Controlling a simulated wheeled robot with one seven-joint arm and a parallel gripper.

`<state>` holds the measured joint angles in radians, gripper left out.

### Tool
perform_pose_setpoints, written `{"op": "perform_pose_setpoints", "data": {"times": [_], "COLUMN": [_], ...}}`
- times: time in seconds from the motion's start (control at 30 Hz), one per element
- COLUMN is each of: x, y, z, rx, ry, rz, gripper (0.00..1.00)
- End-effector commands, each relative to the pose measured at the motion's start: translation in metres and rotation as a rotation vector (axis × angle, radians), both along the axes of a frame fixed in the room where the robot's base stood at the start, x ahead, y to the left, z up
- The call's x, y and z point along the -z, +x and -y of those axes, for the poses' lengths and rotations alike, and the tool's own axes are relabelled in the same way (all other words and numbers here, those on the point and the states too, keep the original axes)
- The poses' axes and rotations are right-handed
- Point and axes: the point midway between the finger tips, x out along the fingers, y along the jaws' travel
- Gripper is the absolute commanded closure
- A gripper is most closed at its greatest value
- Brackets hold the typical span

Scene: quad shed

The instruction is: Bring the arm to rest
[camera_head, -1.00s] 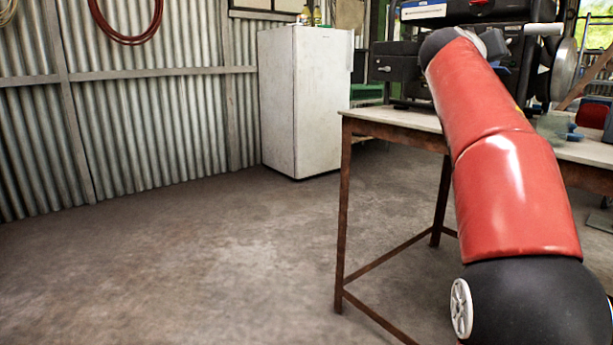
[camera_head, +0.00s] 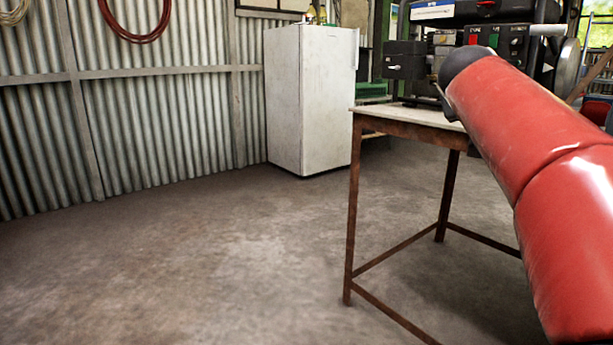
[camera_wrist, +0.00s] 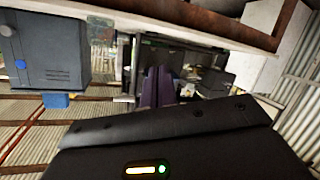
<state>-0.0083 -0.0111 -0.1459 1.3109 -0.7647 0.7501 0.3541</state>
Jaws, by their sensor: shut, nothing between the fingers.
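My arm (camera_head: 545,125) is red with a black joint and reaches from the lower right of the head view up toward the workbench. Its far end is hidden from the head view, and my gripper does not show there. In the wrist view the black gripper body with small lights fills the bottom. The dark purple fingers of my gripper (camera_wrist: 160,88) stick out past it, shut and empty.
A workbench (camera_head: 385,122) with rusty legs stands at the right, with dark machinery (camera_head: 405,68) on it. A white fridge (camera_head: 312,100) stands by the corrugated wall (camera_head: 170,130). The concrete floor (camera_head: 190,265) at left is clear. A grey box-shaped thing (camera_wrist: 45,50) shows in the wrist view.

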Motion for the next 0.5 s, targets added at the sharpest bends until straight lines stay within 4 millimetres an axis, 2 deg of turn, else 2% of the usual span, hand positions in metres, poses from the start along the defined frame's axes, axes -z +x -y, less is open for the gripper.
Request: {"op": "perform_pose_setpoints", "data": {"times": [0.17, 0.4, 0.5], "x": [0.070, 0.200, 0.244], "y": [-0.056, -0.162, -0.200], "z": [-0.032, -0.099, -0.121], "rx": [-0.080, -0.218, -0.259], "ry": [0.143, 0.355, 0.418], "rz": [-0.141, -0.384, -0.461], "gripper": [1.00, 1.00, 1.00]}}
